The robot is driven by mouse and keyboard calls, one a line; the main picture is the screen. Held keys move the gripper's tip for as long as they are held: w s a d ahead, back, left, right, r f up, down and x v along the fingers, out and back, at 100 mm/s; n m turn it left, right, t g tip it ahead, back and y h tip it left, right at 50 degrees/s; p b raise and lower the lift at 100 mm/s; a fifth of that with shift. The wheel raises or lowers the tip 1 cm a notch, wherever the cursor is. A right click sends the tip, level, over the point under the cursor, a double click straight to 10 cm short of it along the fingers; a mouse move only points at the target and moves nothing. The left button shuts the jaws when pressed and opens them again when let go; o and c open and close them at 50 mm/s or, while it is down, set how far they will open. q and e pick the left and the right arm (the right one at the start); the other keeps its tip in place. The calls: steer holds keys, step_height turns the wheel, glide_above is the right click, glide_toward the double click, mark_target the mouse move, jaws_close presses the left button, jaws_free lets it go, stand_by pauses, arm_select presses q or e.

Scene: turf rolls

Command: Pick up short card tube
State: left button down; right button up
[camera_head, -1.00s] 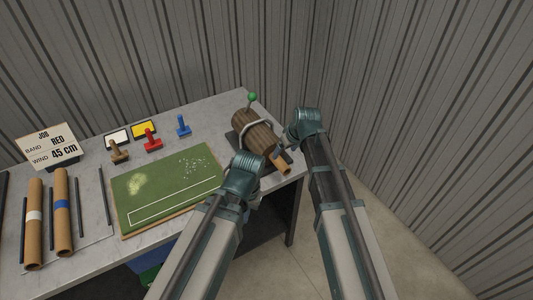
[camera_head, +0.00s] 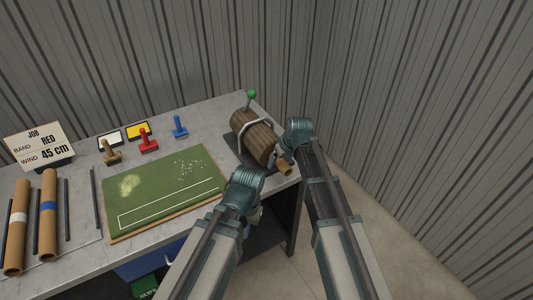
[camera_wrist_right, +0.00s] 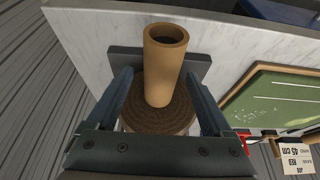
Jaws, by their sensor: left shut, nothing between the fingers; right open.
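The short card tube (camera_head: 286,169) is a small brown hollow tube at the near end of the wooden log (camera_head: 252,137). In the right wrist view the tube (camera_wrist_right: 165,62) sticks out from the round log end (camera_wrist_right: 147,118), its open end facing the camera. My right gripper (camera_wrist_right: 159,76) is open, with one finger on each side of the tube and a gap to both. In the head view my right gripper (camera_head: 283,157) is right at the tube and partly hides it. My left gripper (camera_head: 261,208) is shut and empty, near the table's front edge.
A green turf mat (camera_head: 165,190) lies mid-table. Red (camera_head: 148,142), blue (camera_head: 179,127) and brown (camera_head: 111,153) stamps stand behind it. Two long tubes (camera_head: 47,215) lie at the left by a job sign (camera_head: 40,145). A green-knobbed lever (camera_head: 251,94) rises by the log.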

steer(key=shift+c, duration=0.4)
jaws_close()
steer(key=shift+a+r, duration=0.1)
